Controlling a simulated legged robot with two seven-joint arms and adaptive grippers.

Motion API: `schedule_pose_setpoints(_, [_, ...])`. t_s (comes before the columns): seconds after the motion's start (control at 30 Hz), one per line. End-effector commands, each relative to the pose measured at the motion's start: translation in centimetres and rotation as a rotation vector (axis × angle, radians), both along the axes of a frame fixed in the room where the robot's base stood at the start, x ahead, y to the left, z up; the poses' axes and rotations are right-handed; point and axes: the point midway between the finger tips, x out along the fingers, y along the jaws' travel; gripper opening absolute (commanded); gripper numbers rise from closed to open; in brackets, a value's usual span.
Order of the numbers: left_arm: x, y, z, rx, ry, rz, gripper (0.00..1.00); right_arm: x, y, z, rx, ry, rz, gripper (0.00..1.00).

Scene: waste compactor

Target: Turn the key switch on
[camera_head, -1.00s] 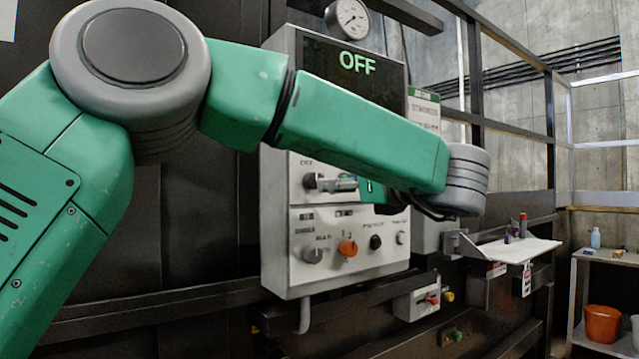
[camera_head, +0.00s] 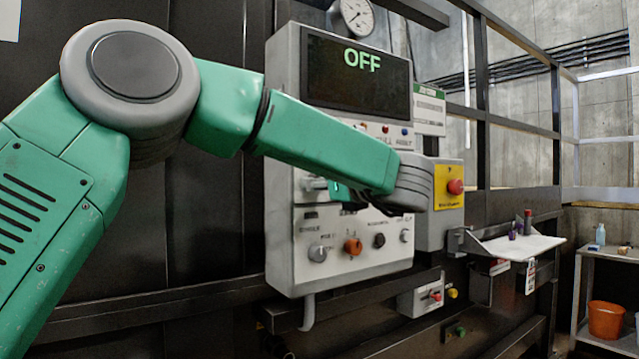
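The grey control panel (camera_head: 286,262) stands in front of me, and its dark display (camera_head: 325,85) reads OFF in green. My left arm crosses in front of the panel. My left gripper (camera_head: 322,187) shows only in part at the panel's left side, at the height of the upper control row; I cannot tell whether its fingers are open, or whether they touch a control. Below it are a grey knob (camera_head: 317,253), an orange knob (camera_head: 352,247), a black knob (camera_head: 379,240) and a small silver switch (camera_head: 405,235). I cannot clearly tell which control is the key switch. My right gripper is not in view.
A yellow box with a red emergency button (camera_head: 455,187) is right of the panel. A small shelf (camera_head: 515,246) juts out farther right. A dark rail (camera_head: 150,313) runs below the panel. An orange bucket (camera_head: 605,320) stands on a rack at far right.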

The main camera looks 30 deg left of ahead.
Motion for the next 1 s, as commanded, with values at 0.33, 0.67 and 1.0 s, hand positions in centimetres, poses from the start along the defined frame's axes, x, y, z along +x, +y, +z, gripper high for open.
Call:
schedule_pose_setpoints(0.33, [0.0,-0.1,-0.1,0.010,0.024,-0.002,0.00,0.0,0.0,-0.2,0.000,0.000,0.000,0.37])
schedule_pose_setpoints(0.67, [0.0,-0.1,-0.2,0.082,0.202,-0.003,0.00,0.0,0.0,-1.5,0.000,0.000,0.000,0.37])
schedule_pose_setpoints(1.0, [0.0,-0.1,-0.2,0.204,0.497,-0.003,0.00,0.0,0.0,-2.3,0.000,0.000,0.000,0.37])
